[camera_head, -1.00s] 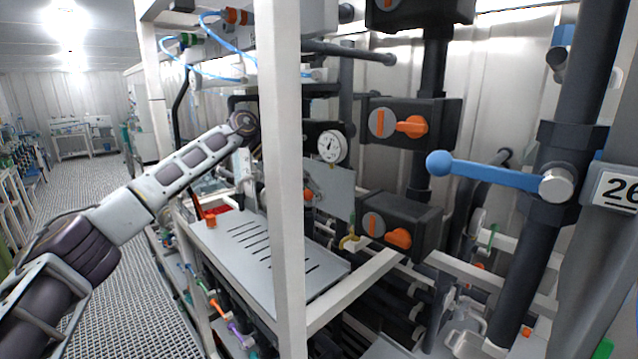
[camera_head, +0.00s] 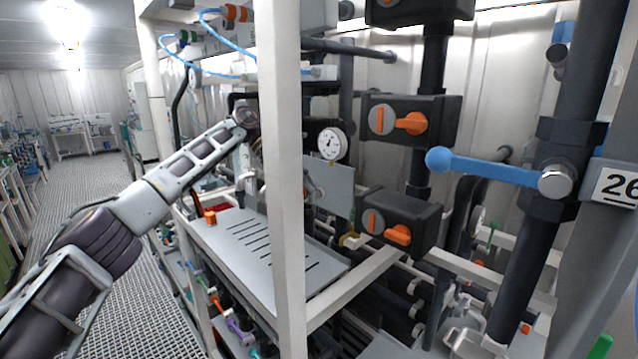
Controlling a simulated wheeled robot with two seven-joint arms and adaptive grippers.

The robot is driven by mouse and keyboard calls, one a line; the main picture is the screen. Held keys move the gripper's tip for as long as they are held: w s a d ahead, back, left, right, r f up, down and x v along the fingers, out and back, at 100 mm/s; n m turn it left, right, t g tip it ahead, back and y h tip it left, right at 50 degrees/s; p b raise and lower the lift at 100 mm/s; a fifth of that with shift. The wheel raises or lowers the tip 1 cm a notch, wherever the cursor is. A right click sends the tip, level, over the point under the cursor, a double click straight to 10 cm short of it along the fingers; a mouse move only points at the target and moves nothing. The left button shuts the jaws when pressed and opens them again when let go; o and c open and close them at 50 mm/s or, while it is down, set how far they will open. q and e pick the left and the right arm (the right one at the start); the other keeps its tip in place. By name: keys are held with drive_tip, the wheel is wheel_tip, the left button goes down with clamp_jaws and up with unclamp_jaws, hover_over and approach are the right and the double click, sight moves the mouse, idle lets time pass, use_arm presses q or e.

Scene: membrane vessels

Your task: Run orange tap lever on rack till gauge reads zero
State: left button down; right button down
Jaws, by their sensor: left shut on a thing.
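My left arm comes in from the left and reaches over the grey slotted tray to the rack. Its gripper (camera_head: 311,192) is partly hidden behind the white upright post and shows only as small grey parts at the post's right edge. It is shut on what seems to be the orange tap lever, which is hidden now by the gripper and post. The round white gauge (camera_head: 331,144) is on the rack just above and right of the gripper. Its dark needle is too small to read surely. My right gripper is out of view.
The white post (camera_head: 287,220) stands in front of the gripper. Black valve boxes with orange handles (camera_head: 399,235) are to its right. A blue lever (camera_head: 490,170) sticks out from a dark pipe. The slotted tray (camera_head: 225,240) lies below. The grated aisle at left is clear.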

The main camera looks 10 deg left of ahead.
use_arm(q)
drive_tip(key=shift+a+f+m+g, duration=0.15)
drive_tip(key=shift+f+m+g, duration=0.1)
drive_tip(key=shift+m+g, duration=0.55)
drive_tip(key=shift+a+m+g, duration=0.3)
drive_tip(key=shift+m+g, duration=0.1)
drive_tip(key=shift+m, duration=0.3)
drive_tip(key=c, duration=1.4)
unclamp_jaws()
drive_tip(key=shift+r, duration=0.1)
drive_tip(key=shift+s+r, duration=0.1)
drive_tip(key=shift+s, duration=0.05)
